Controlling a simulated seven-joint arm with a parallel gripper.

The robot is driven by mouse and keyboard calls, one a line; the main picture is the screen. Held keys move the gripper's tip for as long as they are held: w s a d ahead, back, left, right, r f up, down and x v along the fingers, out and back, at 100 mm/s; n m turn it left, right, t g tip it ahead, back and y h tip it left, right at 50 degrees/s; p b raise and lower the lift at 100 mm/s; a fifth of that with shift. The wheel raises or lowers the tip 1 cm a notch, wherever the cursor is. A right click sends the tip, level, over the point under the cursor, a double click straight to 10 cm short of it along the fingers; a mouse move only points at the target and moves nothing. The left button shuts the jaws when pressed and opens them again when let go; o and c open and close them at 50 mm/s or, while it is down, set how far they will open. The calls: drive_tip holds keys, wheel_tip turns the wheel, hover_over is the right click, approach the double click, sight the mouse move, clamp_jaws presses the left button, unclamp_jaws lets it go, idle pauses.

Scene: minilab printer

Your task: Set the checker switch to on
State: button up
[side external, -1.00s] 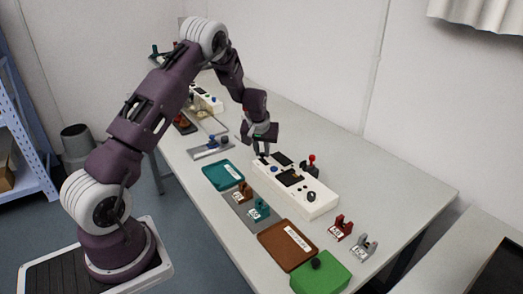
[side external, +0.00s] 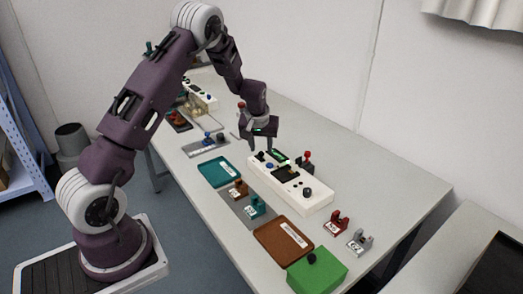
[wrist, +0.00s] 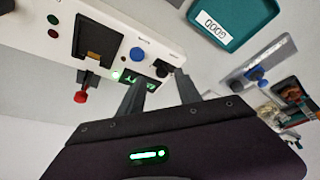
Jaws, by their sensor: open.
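The checker is a long white box (side external: 318,203) on the table, and it fills the upper left of the wrist view (wrist: 110,25). Its small black switch (side external: 261,155) is at the far end, near a blue button (side external: 270,165). In the wrist view the switch (wrist: 170,62) lies close to the fingertips; its exact tilt is hard to tell. The checker's small screen (side external: 280,154) is lit green, and a green light (wrist: 115,76) glows beside it. My gripper (side external: 259,146) is open and empty, just above the switch end.
A red-knobbed lever (side external: 307,157) stands at the checker's back side. A teal tray (side external: 219,172), a brown tray (side external: 283,243), a green box (side external: 317,272) and small red (side external: 337,222) and grey (side external: 360,242) parts lie around.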

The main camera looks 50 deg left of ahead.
drive_tip(key=v, duration=0.4)
drive_tip(key=shift+r, duration=0.2)
drive_tip(key=s+d+r+m+t+h, duration=0.1)
drive_tip(key=s+d+r+m, duration=0.1)
drive_tip(key=s+d+r, duration=0.55)
drive_tip(key=s+d+r+m+t+h, duration=0.1)
drive_tip(key=s+d+r+m+h, duration=0.1)
drive_tip(key=s+d+r, duration=0.55)
drive_tip(key=s+d+r+m, duration=0.1)
drive_tip(key=s+d, duration=0.3)
drive_tip(key=s, duration=0.4)
drive_tip(key=s+d+r+m, duration=0.2)
drive_tip(key=s+d+m, duration=0.2)
drive_tip(key=s, duration=0.4)
drive_tip(key=shift+s+d, duration=0.15)
drive_tip(key=shift+d, duration=0.25)
drive_tip(key=shift+r, duration=0.15)
